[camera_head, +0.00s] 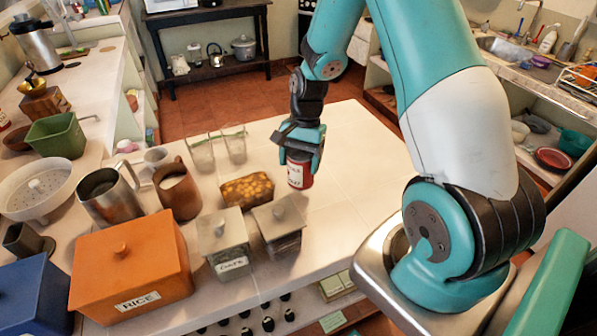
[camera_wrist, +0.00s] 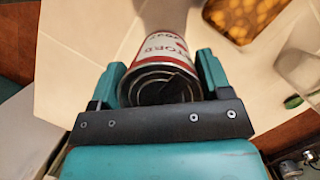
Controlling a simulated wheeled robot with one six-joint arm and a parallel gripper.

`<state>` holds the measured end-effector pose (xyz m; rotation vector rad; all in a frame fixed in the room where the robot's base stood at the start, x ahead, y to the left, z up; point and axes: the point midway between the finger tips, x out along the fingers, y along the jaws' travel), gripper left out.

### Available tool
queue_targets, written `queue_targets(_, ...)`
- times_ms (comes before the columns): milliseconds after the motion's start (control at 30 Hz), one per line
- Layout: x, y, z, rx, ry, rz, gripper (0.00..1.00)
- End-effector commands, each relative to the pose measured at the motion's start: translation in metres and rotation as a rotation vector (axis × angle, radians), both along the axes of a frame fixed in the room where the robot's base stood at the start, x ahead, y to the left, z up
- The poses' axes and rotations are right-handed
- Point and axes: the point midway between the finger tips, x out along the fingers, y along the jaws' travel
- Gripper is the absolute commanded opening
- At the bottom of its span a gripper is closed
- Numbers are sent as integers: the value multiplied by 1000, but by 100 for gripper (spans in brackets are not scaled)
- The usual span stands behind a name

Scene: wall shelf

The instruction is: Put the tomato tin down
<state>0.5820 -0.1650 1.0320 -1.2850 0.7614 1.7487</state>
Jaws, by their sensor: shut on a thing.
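The tomato tin (camera_head: 299,175) is a small red and white can at the middle of the white counter. It also shows in the wrist view (camera_wrist: 165,50), with its ringed metal end towards the camera. My gripper (camera_head: 302,150) is above the tin with its fingers around the upper part. In the wrist view my gripper (camera_wrist: 165,78) has one finger on each side of the tin and is shut on it. The tin looks upright and close to the counter top (camera_head: 345,150). I cannot tell whether its base touches the counter.
Left of the tin are a patterned brown loaf-like block (camera_head: 247,190), two clear glasses (camera_head: 234,144) and two lidded canisters (camera_head: 223,243). Further left stand a brown jug (camera_head: 178,190), a steel pitcher (camera_head: 107,197) and an orange rice box (camera_head: 130,270). The counter right of the tin is clear.

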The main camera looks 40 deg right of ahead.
Motion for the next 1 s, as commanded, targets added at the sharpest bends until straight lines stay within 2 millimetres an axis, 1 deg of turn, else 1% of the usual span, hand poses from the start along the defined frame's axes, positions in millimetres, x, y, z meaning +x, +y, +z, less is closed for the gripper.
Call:
queue_targets(167,1,1,-15,0,-1,2,34)
queue_targets(400,1,1,-46,2,0,2,34)
queue_targets(500,1,1,-51,0,-3,2,34)
queue_targets(700,1,1,-51,0,-3,1,34)
queue_targets(833,1,1,-55,0,-3,1,34)
queue_targets(867,1,1,-54,0,-2,2,76)
queue_targets(900,1,1,-54,0,-2,2,85)
queue_targets(933,1,1,-54,0,-2,2,92)
queue_targets(967,1,1,-54,0,-2,2,97)
queue_targets(1000,1,1,-54,0,-2,2,97)
